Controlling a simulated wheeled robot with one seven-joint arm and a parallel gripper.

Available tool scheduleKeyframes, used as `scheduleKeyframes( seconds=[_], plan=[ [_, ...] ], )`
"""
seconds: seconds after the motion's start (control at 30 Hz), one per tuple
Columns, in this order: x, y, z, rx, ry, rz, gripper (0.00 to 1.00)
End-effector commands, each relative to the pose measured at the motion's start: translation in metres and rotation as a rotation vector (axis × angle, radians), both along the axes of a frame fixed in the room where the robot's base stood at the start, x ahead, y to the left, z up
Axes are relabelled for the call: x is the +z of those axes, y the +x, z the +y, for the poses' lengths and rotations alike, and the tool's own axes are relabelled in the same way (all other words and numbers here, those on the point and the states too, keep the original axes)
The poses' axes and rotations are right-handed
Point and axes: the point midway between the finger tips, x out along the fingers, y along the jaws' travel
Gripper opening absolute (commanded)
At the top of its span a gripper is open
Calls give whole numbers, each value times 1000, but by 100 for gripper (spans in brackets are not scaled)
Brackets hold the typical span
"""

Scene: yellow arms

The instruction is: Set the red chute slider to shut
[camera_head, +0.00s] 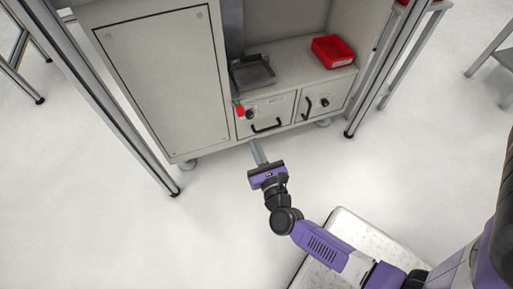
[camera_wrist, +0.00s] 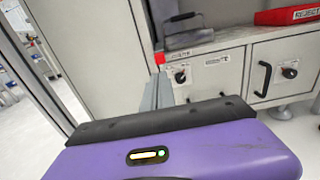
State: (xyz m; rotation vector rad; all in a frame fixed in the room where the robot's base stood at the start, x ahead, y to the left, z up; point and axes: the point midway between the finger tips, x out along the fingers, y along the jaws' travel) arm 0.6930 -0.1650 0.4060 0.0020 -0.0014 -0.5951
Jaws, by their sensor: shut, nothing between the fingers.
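The red slider piece (camera_head: 240,110) sits at the upper left of the cabinet's lower front, below the grey metal chute tray (camera_head: 252,73). In the wrist view the red piece (camera_wrist: 159,58) shows just above and behind my fingertips, partly hidden by them. A small label is beside it, too blurred to read surely. My gripper (camera_head: 257,146) is shut and empty, its fingers pointing at the cabinet. In the head view the fingertips are below and slightly right of the red piece, and appear apart from it. The fingers (camera_wrist: 158,85) also stand upright in the wrist view.
A black knob (camera_head: 249,115) is right beside the red piece. Two small doors with black handles (camera_head: 267,127) are on the lower front. A red bin (camera_head: 333,51) stands on the shelf. A tall grey panel (camera_head: 160,80) is at left. The floor in front is clear.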

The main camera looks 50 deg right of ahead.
Motion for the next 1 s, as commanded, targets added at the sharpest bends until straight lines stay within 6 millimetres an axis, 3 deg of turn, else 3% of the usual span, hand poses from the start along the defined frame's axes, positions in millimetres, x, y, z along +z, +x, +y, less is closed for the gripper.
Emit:
scheduleKeyframes(
  seconds=[0.3, 0.5, 1.0],
  plan=[
    [-2, 53, -36, -2, -1, -2, 0],
    [-2, 76, -51, 0, -2, 1, 0],
    [0, 87, -59, 1, -2, 3, 0]
  ],
)
